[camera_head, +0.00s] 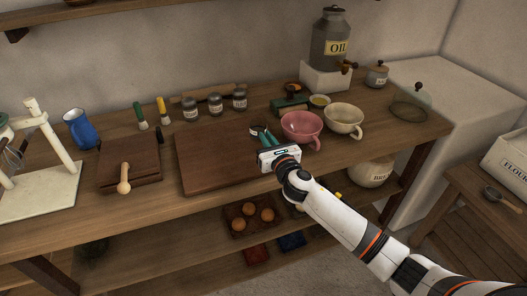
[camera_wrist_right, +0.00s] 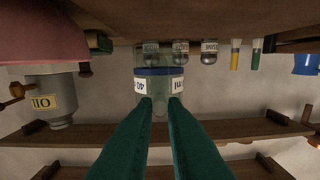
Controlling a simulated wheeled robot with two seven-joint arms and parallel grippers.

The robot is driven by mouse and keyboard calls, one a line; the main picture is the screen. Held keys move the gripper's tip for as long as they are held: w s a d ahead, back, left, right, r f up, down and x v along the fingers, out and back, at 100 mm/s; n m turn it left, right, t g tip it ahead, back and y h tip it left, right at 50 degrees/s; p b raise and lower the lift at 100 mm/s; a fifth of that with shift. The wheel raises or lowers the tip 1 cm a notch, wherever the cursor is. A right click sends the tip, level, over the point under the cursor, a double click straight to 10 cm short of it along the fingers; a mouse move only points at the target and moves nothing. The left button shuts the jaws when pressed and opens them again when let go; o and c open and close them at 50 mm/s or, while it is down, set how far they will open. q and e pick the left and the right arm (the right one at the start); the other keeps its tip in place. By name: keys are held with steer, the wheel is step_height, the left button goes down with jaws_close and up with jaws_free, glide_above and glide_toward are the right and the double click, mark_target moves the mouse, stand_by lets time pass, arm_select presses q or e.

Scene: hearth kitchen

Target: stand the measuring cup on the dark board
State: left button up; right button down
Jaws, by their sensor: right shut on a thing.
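The measuring cup (camera_wrist_right: 158,85) is clear glass with a blue band and white labels; the right wrist view shows it upside down. My right gripper (camera_wrist_right: 160,108) is shut on it, with teal fingers on either side. In the head view the cup is small and partly hidden by my right gripper (camera_head: 268,141), at the right edge of the large dark board (camera_head: 212,158). The board lies flat on the counter with its top bare. I cannot tell whether the cup touches the surface below. My left gripper is not in view.
A pink cup (camera_head: 301,128) stands close to the right of my gripper, with a cream cup (camera_head: 343,120) beyond it. Several jars (camera_head: 215,104) stand behind the board. A smaller board (camera_head: 130,168) with a wooden tool lies to the left.

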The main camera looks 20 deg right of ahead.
step_height(320, 180, down, 4)
steer(key=shift+r+b, duration=0.1)
steer(key=shift+b, duration=0.55)
steer(key=c, duration=1.5)
jaws_free()
steer(key=shift+s, duration=0.2)
steer(key=s, duration=1.1)
steer(key=shift+s+d, duration=0.35)
steer(key=shift+d, duration=0.05)
